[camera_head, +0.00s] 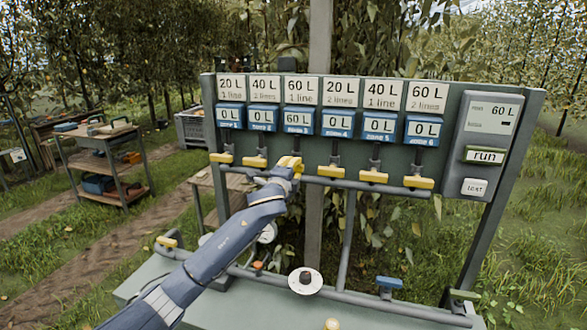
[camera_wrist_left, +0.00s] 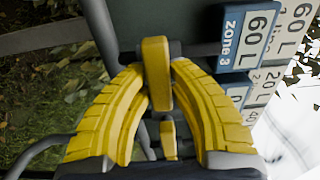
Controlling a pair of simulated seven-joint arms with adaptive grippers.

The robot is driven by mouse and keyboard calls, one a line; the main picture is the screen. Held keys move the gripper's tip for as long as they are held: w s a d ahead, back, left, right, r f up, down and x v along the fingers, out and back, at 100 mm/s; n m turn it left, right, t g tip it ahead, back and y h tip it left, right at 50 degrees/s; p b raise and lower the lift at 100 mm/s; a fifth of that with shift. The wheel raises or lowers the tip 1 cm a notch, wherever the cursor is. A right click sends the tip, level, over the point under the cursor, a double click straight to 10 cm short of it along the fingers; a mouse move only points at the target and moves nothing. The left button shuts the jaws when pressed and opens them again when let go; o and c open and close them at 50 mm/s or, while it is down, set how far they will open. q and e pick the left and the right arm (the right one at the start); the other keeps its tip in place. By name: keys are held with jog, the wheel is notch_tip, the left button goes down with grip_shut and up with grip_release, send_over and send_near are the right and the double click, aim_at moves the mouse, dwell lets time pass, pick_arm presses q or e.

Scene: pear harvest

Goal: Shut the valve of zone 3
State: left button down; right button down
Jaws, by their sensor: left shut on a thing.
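The zone 3 valve's yellow handle (camera_wrist_left: 157,75) shows in the left wrist view between the yellow fingers of my left gripper (camera_wrist_left: 160,100). The fingers are closed on it from both sides. The handle looks roughly in line with the neighbouring yellow handle (camera_wrist_left: 168,140). In the head view my left gripper (camera_head: 289,167) is at the valve below the zone 3 display (camera_head: 298,121), and the fingers largely hide the handle. That display reads 60 L, under a card reading 60 L, 1 line. My right gripper is out of view.
Other yellow valve handles sit close on both sides, such as zone 2 (camera_head: 255,162) and zone 4 (camera_head: 331,171). Their displays read 0 L. The control box (camera_head: 486,145) at right shows 60 L above a run button (camera_head: 485,156). A pipe with a gauge runs below.

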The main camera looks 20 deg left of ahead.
pick_arm(q)
jog(key=c, duration=1.2)
grip_release()
jog(key=shift+c, duration=0.2)
jog(key=s+d, duration=0.1)
jog(key=s, duration=1.1)
jog(key=shift+d, duration=0.15)
